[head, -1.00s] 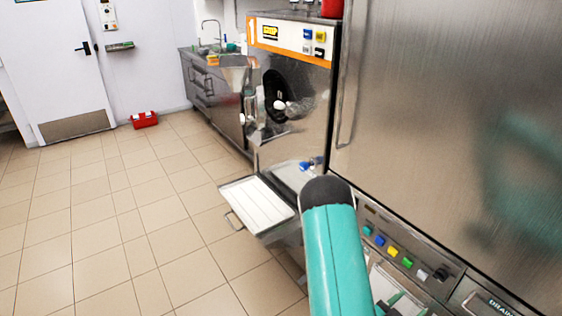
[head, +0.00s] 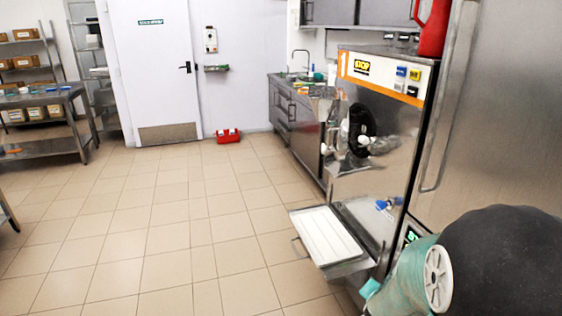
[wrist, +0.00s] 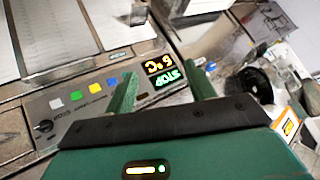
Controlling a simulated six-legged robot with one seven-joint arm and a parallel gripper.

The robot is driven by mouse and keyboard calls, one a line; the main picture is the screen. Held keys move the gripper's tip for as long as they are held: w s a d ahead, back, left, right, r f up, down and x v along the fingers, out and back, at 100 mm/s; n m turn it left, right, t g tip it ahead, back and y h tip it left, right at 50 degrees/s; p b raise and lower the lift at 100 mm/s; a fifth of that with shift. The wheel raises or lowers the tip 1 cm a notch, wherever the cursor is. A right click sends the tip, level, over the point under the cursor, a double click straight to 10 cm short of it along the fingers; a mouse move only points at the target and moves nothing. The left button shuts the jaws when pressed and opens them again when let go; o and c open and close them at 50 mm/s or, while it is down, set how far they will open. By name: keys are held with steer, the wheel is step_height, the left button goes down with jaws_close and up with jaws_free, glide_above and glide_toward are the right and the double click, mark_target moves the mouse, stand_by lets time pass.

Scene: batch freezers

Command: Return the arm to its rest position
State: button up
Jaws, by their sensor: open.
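My arm is the teal and black part at the lower right of the head view, close to the camera. My gripper (wrist: 164,84) shows in the wrist view with its two green fingers apart and nothing between them. The wrist view is tilted, and I cannot tell how far the fingers are from the panel. In the head view my fingers cannot be made out clearly.
A batch freezer (head: 385,175) with an orange stripe stands right of centre, its white tray (head: 326,235) sticking out in front. A tall steel cabinet (head: 495,120) is close on the right. A red toolbox (head: 228,136) lies by the door (head: 150,65). The tiled floor at left is clear.

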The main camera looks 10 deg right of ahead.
steer(key=s+a+r+n+y, duration=0.3)
steer(key=a+r+n+y, duration=0.3)
steer(key=a+r, duration=0.65)
steer(key=s+a+r+n+g, duration=0.1)
steer(key=s+a+r+n, duration=0.2)
steer(key=s, duration=0.3)
steer(key=s+a+r+n+g, duration=0.1)
steer(key=s+a+r+n, duration=0.2)
steer(key=s, duration=0.3)
steer(key=shift+s+r+g+h, duration=0.3)
steer(key=shift+s+r, duration=0.1)
steer(key=shift+r, duration=0.35)
